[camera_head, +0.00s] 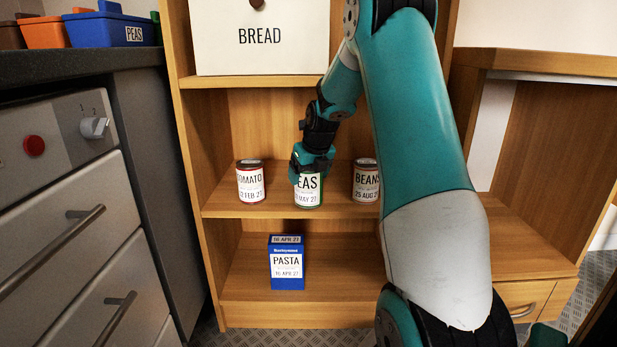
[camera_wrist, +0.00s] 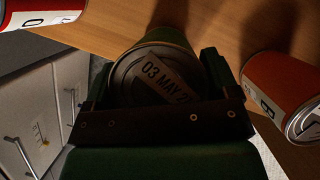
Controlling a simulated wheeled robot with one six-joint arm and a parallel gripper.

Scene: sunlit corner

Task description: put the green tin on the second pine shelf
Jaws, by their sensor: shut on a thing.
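The green tin (camera_head: 308,193), with a white label reading EAS and a May date, is upright at the shelf with the tomato and beans tins, between those two. In the wrist view the lid of the green tin (camera_wrist: 150,75) shows a date label. My gripper (camera_head: 310,172) comes from above and is shut on the green tin, with a finger on each side of it. The pine shelf (camera_head: 222,205) under the tin is the middle one in view. I cannot tell whether the tin's base touches the board.
A tomato tin (camera_head: 250,182) stands to the left and a beans tin (camera_head: 366,181) to the right, both apart from the green tin. A blue pasta box (camera_head: 286,262) stands on the shelf below. A BREAD bin (camera_head: 260,45) is above. A grey cabinet (camera_head: 75,220) stands at left.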

